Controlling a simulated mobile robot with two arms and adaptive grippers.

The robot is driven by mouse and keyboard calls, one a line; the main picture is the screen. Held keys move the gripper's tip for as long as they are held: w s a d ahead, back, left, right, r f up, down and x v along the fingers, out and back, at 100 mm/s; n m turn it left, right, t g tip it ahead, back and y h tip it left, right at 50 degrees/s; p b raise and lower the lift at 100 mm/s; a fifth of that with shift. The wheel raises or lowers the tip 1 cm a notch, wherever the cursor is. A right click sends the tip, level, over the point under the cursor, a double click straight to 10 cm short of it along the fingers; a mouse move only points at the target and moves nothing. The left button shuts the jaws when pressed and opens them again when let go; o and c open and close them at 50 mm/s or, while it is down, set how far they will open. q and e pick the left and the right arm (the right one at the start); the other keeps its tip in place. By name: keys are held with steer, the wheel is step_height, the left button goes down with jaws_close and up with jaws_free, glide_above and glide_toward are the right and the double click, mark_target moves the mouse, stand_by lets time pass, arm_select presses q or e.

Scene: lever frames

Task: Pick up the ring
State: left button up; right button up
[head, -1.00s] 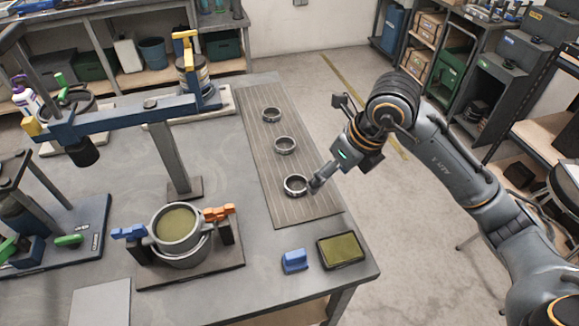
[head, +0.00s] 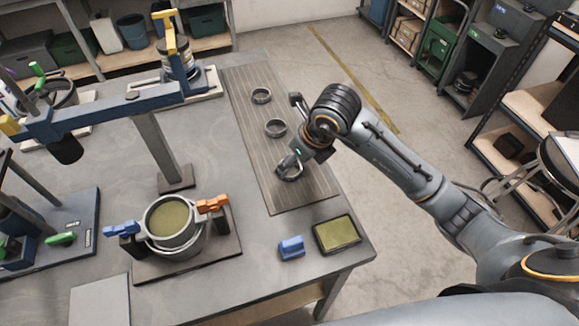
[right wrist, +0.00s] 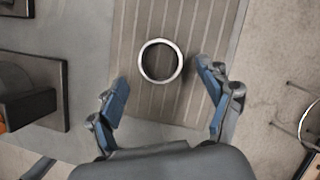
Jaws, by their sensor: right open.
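Three metal rings lie in a row on a ribbed grey mat (head: 258,150) on the workbench. The far ring (head: 261,95) and the middle ring (head: 275,128) are clear of my arm. The near ring (head: 293,176) is partly hidden behind my right gripper (head: 287,163) in the head view. In the right wrist view a single ring (right wrist: 160,79) lies flat on the ribbed mat, just ahead of and roughly between the spread blue fingers of my right gripper (right wrist: 161,88). The fingers are open, empty and apart from the ring. My left gripper is not in view.
A green-topped pad (head: 337,234) and a blue block (head: 291,248) sit near the bench's front right corner. A pot (head: 175,228) with blue and orange clamps stands left of the mat. A blue beam on a post (head: 160,150) rises behind it.

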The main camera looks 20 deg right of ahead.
mark_target(291, 173)
steer(key=x, duration=0.3)
steer(key=shift+w+a+f, duration=0.1)
steer(key=shift+w+f, duration=0.1)
steer(key=c, duration=1.3)
steer(key=shift+r, duration=0.1)
